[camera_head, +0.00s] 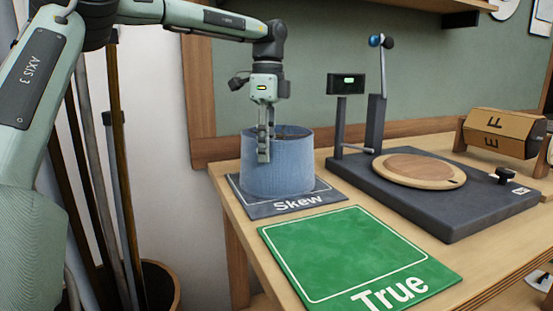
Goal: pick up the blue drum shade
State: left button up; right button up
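The blue drum shade (288,168) stands upright on a dark mat marked "Skew" (262,208), near the left end of the bench. My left gripper (265,148) points straight down at the shade's near rim. One finger reaches down in front of the shade's outer wall. The other finger is largely hidden, and I cannot tell whether the fingers press on the wall. The shade's underside rests on the mat as far as I see. My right gripper is not in view.
An empty green mat marked "True" (350,252) lies in front of the Skew mat. To the right is a dark base (450,210) with a round wooden turntable (418,170), upright posts and a small display (346,83). A wooden drum lettered "E" and "F" (500,132) stands farther right.

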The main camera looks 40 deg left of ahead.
aim_at(289, 173)
pick_arm(q)
jog(key=shift+s+d+f, duration=0.15)
jog(key=shift+f, duration=0.25)
jog(key=shift+s+d+f, duration=0.1)
jog(key=shift+s+f, duration=0.05)
jog(key=shift+f, duration=0.2)
notch_tip(289, 173, down, 5)
jog(key=shift+s+d, duration=0.15)
jog(key=shift+c, duration=0.5)
grip_shut()
